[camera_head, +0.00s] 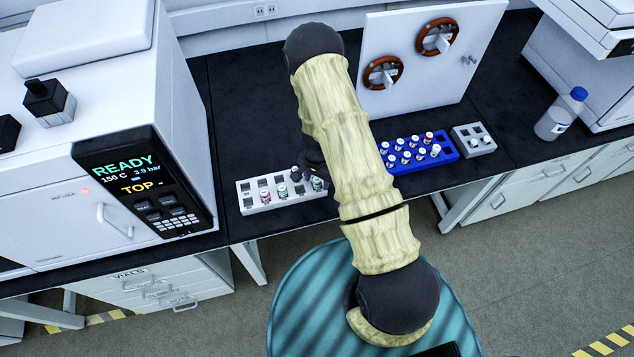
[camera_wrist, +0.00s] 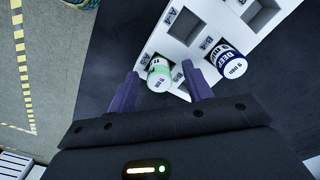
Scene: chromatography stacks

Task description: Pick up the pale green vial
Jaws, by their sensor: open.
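The pale green vial (camera_wrist: 160,74) stands in a corner slot of the white rack (camera_wrist: 187,25) in the wrist view. My gripper (camera_wrist: 160,70) is open, with one finger on each side of this vial. No contact can be made out. A navy-capped vial (camera_wrist: 229,62) stands in the same rack to the right, just outside the right finger. In the head view the white rack (camera_head: 247,201) sits on the black bench, and a greenish vial (camera_head: 317,184) at its right end looks like the same one. My arm partly hides this end and most of my gripper.
The white rack holds other vials, one reddish (camera_head: 265,197) and one green (camera_head: 282,191). A blue rack (camera_head: 384,158) with several vials and a small grey rack (camera_head: 466,143) stand to the right. A large READY machine (camera_head: 110,165) stands close on the left.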

